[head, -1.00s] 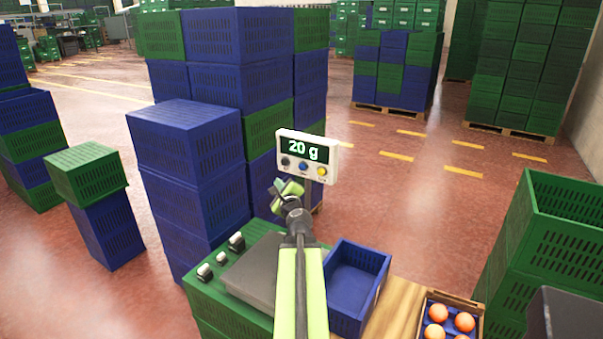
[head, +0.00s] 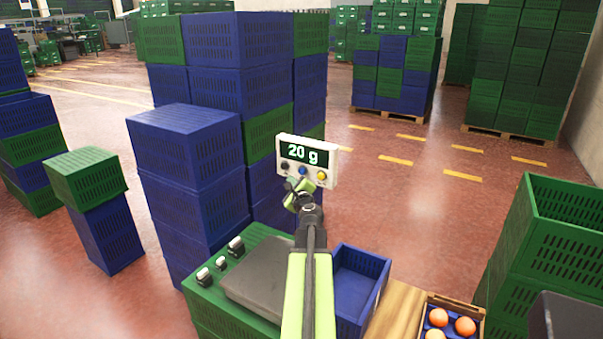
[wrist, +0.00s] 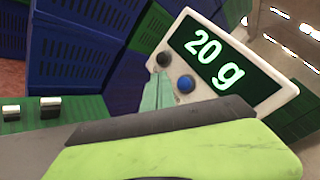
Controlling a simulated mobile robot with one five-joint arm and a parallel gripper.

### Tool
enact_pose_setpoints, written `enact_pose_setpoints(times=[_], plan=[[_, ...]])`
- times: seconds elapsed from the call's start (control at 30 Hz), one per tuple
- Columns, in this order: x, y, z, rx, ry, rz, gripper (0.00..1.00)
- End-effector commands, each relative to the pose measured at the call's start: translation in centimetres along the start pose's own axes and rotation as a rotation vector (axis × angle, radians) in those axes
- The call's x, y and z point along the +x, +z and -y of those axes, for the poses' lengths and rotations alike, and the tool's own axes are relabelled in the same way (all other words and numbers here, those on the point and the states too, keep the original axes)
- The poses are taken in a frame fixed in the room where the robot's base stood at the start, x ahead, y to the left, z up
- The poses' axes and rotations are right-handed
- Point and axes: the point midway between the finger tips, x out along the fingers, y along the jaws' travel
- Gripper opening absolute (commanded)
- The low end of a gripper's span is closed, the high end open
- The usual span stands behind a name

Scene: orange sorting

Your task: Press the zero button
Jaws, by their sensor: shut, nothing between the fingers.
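The scale display (head: 307,158) is a white panel reading "20 g", with a row of buttons under its screen. A dark button (head: 285,166) is at the left, a blue button (head: 303,170) in the middle and a yellow one (head: 321,176) at the right. My gripper (head: 299,186) is shut and empty, just below and in front of the panel. In the wrist view the display (wrist: 225,60) is tilted, with the dark button (wrist: 164,59) and blue button (wrist: 185,84) beside my green fingertips (wrist: 158,95). The yellow button is hidden there. I cannot tell whether the fingertips touch the panel.
The grey weighing plate (head: 258,278) sits on a green crate (head: 207,306) with small weights (head: 220,262). An empty blue crate (head: 374,268) stands to its right, and a box of oranges (head: 470,306) further right. Tall blue crate stacks (head: 190,165) stand at the left.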

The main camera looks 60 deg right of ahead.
Motion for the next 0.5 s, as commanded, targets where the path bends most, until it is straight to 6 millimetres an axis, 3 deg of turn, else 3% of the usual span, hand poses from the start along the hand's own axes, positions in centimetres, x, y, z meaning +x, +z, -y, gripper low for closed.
enact_pose_setpoints(times=[0.2,0.5], plan=[[2.2,-1.6,1.6,0.001,-0.001,-0.001,0.00],[2.5,-1.8,1.8,0.000,0.000,0.001,0.00]])
